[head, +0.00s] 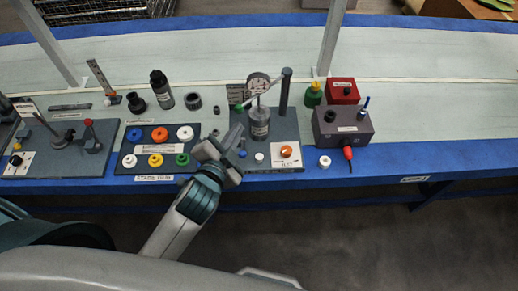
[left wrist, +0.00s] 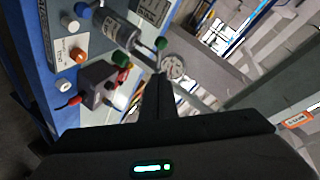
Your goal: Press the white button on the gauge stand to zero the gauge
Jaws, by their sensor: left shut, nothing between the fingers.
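The gauge stand (head: 290,126) is a dark base with a post, a round dial gauge (head: 258,83) and a grey cylinder (head: 260,122). On its front edge are a blue button (head: 242,153), a white button (head: 259,157) and an orange knob (head: 286,152) on a white plate. The left wrist view shows the white button (left wrist: 73,26) at upper left and the dial gauge (left wrist: 172,66) beyond the fingertips. My left gripper (head: 238,138) is shut and empty, over the stand's left front part, left of the white button and apart from it. My right gripper is out of view.
A tray of coloured caps (head: 129,161) lies just left of my gripper. A purple-grey box (head: 343,128) with a red plug, a loose white ring (head: 324,161) and a green bottle (head: 313,95) stand to the right. The table's blue front edge (head: 385,170) is close.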

